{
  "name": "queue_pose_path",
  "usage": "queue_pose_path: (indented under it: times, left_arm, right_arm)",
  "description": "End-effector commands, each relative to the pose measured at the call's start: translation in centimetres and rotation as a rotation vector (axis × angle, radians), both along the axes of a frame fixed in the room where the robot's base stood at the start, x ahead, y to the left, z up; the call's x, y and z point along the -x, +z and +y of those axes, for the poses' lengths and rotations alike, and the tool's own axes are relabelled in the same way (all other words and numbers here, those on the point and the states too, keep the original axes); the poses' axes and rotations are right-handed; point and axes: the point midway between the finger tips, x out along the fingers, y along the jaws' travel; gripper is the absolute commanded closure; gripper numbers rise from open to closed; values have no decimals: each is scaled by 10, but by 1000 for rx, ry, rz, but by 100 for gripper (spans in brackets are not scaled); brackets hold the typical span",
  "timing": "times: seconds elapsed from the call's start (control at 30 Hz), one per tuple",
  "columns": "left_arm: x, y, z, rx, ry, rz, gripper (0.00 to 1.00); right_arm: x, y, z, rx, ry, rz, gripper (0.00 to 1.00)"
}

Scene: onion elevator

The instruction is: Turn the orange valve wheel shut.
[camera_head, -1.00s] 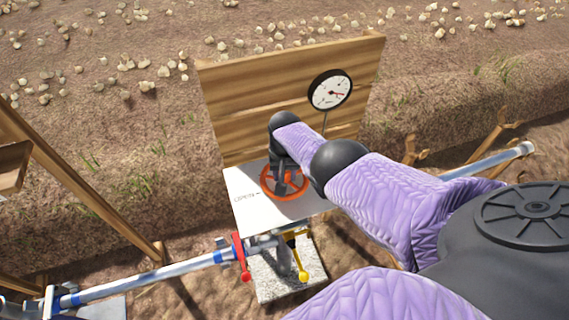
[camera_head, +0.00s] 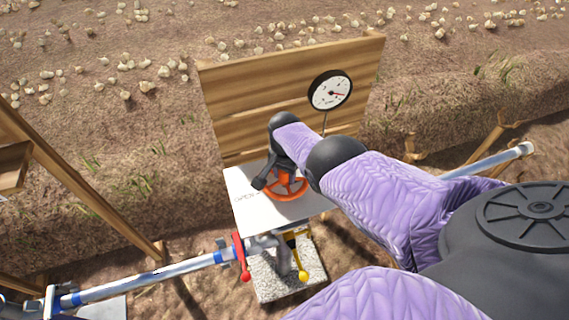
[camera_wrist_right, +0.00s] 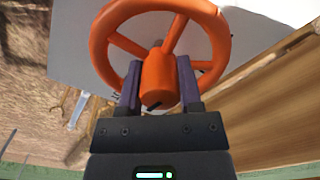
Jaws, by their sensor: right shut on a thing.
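The orange valve wheel (camera_head: 290,192) lies above a white plate (camera_head: 250,206) in front of the wooden board. My right gripper (camera_head: 268,178) is over the wheel and hides its upper left part in the head view. In the right wrist view, the orange wheel (camera_wrist_right: 112,58) shows its rim and spokes. There my right gripper (camera_wrist_right: 158,85) is shut with its two fingers on either side of the orange hub (camera_wrist_right: 158,78). My left gripper is not in view.
A round gauge (camera_head: 330,91) stands in front of the wooden board (camera_head: 230,110). A red lever (camera_head: 240,257) and a yellow lever (camera_head: 299,262) hang below the plate. A metal pipe (camera_head: 150,281) runs left, and a wooden post (camera_head: 85,185) slants at the left.

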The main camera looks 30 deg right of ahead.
Motion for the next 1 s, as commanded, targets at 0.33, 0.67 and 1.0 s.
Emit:
queue_pose_path:
  times: [0.33,0.67,1.0]
  left_arm:
    - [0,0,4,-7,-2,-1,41]
    - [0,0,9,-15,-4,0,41]
    - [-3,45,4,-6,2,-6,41]
  right_arm:
    - [-1,1,0,1,-4,-3,100]
    - [0,0,0,0,-3,-1,19]
    - [-1,49,0,1,-2,-3,19]
